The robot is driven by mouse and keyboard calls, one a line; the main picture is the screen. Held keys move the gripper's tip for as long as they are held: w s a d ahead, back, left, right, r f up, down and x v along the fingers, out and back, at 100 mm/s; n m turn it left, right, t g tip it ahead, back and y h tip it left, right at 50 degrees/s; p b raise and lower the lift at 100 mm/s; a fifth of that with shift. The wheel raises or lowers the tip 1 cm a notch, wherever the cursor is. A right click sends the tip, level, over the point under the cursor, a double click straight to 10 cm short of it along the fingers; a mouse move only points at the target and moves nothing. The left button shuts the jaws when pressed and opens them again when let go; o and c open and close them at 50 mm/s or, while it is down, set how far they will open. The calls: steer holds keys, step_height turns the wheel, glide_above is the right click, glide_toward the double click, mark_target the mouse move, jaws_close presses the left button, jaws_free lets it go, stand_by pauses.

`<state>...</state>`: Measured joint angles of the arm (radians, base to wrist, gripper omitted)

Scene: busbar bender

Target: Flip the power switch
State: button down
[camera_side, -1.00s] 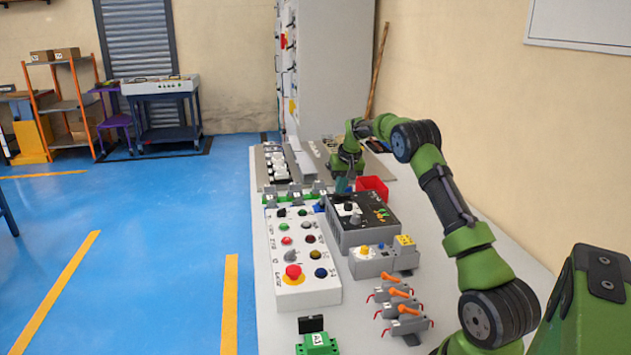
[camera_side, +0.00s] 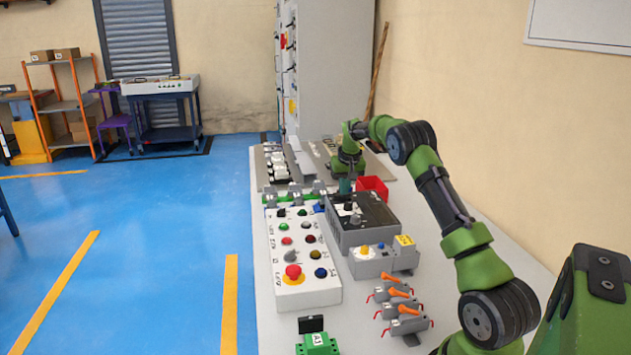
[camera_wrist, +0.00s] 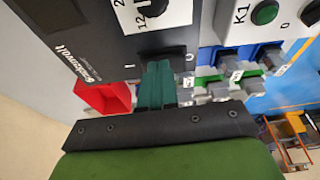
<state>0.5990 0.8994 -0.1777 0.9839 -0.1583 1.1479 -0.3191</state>
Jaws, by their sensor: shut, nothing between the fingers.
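The power switch is a black rocker (camera_wrist: 163,52) between an "I" and an "O" mark on a dark control panel (camera_wrist: 100,25) in the wrist view. Its box (camera_side: 352,236), grey with a black top, stands mid-table in the side view. My gripper (camera_wrist: 156,68) has its teal fingers shut together with nothing between them. The fingertips are right at the near edge of the rocker; I cannot tell whether they touch it. In the side view my gripper (camera_side: 345,188) points down at the far end of the box, where the rocker is hidden.
A red bin (camera_side: 373,188) stands close beside my gripper. Green-based terminal blocks (camera_side: 293,195) lie on the other side. A white button panel (camera_side: 297,262) is left of the box. A grey unit with a yellow knob (camera_side: 370,262) and orange-handled switches (camera_side: 400,300) stand nearer.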

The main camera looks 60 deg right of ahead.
steer(key=r, duration=0.4)
steer(key=shift+s+d+r, duration=0.1)
steer(key=shift+s+d, duration=0.1)
steer(key=shift+d, duration=0.05)
steer(key=v, duration=0.9)
steer(key=shift+w+a+r, duration=0.2)
steer(key=shift+a+r, duration=0.15)
steer(key=shift+a, duration=0.1)
steer(key=s+a+r+t+y, duration=0.1)
steer(key=s+a, duration=0.2)
steer(key=a, duration=0.8)
steer(key=s+a+t+y, duration=0.1)
steer(key=s+a, duration=0.3)
steer(key=a, duration=0.7)
steer(key=s+a+n+t+y, duration=0.2)
steer(key=s+a+n, duration=0.2)
steer(key=s+a, duration=1.1)
steer(key=a, duration=0.3)
steer(key=shift+a+n+t, duration=0.3)
